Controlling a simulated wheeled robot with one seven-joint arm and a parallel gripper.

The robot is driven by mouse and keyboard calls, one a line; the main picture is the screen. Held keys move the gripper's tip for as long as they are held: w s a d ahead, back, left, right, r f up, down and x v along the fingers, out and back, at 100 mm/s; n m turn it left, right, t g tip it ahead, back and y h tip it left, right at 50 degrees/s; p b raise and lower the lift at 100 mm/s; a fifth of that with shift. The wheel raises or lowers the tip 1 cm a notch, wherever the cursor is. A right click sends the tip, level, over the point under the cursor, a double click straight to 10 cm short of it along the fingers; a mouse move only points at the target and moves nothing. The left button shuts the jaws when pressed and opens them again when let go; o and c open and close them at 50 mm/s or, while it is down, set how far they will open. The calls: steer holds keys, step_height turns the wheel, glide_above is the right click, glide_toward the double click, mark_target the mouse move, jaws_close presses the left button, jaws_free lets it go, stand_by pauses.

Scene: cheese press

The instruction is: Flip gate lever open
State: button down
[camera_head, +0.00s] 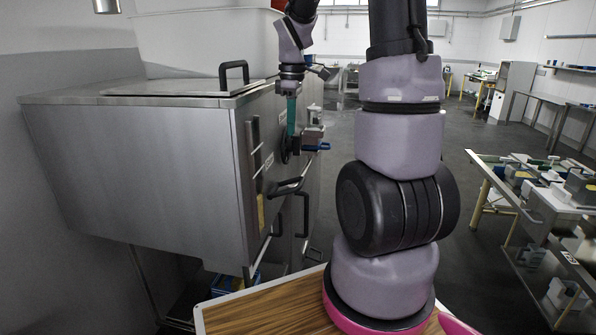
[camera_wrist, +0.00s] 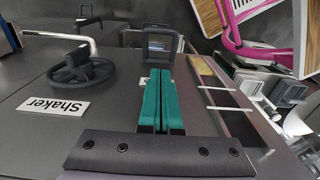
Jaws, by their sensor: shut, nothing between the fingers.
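My gripper (camera_head: 291,130) has green fingers and points down beside the front face of the steel machine (camera_head: 140,150). In the wrist view the fingers (camera_wrist: 160,75) are together, with nothing between them. A black square loop handle (camera_wrist: 160,37) appears just beyond the fingertips; contact cannot be told. A black lever-like handle (camera_head: 287,187) juts from the machine's front, below my gripper. Which handle is the gate lever is not marked. A black handwheel (camera_wrist: 82,72) lies left of the fingers, beside a "Shaker" label (camera_wrist: 52,106); the wheel is partly hidden in the head view (camera_head: 286,148).
A black lid handle (camera_head: 234,70) stands on the machine's top. Another black handle (camera_head: 303,213) is low on the front. A wooden tabletop (camera_head: 265,308) is in the foreground. A cluttered table (camera_head: 490,160) stands at right. Open floor (camera_head: 465,255) lies between.

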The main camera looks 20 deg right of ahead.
step_height(320, 180, down, 13)
steer(key=s+d, duration=0.1)
steer(key=shift+d+f, duration=0.15)
steer(key=shift+d, duration=0.1)
stand_by(0.3)
stand_by(0.4)
